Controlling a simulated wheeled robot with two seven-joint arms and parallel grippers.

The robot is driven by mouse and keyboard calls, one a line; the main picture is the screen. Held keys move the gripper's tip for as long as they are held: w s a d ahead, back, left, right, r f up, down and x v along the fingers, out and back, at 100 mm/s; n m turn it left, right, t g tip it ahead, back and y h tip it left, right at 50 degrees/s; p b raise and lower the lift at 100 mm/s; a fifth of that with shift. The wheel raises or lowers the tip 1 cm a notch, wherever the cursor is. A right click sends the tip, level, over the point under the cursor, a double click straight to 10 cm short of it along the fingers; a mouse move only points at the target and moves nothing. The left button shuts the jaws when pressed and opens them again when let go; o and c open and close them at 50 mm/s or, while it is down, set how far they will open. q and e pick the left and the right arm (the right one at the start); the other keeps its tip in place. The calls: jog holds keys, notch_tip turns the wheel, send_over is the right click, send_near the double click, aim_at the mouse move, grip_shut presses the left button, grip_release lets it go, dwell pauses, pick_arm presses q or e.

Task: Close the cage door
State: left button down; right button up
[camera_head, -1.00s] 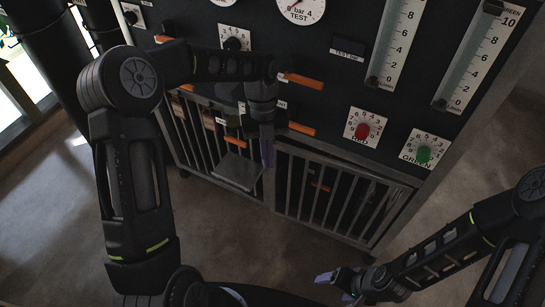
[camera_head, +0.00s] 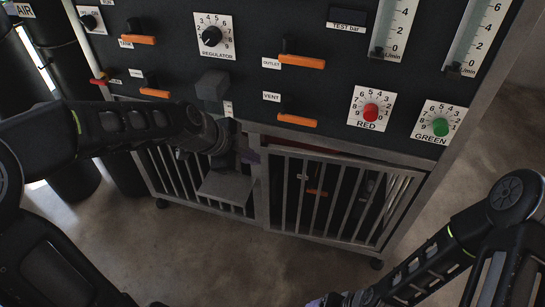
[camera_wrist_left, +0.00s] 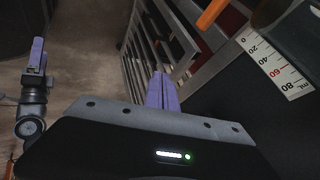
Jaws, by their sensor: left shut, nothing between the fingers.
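The barred cage door (camera_head: 335,205) is the right-hand grey panel under the black board. Its top rail stands a little out from the frame above, so it looks slightly ajar, though the gap is hard to judge. Bars also show in the left wrist view (camera_wrist_left: 150,55). My left gripper (camera_head: 250,157) is by the door's upper left corner, mostly hidden behind its wrist. In the left wrist view its purple fingers (camera_wrist_left: 162,90) are together and empty, close to the bars. My right gripper (camera_head: 318,302) is cut off at the bottom edge, also at left in the wrist view (camera_wrist_left: 37,55).
The black board carries orange-handled valves (camera_head: 298,120), a red knob (camera_head: 371,112) and a green knob (camera_head: 440,126). Dark cylinders stand at left. The floor before the cage is clear.

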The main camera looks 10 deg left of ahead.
pick_arm(q)
jog(key=shift+f, duration=0.1)
jog(key=b, duration=0.4)
send_near(282, 160)
jog(key=shift+x, duration=2.45)
pick_arm(e)
jog(key=shift+f, duration=2)
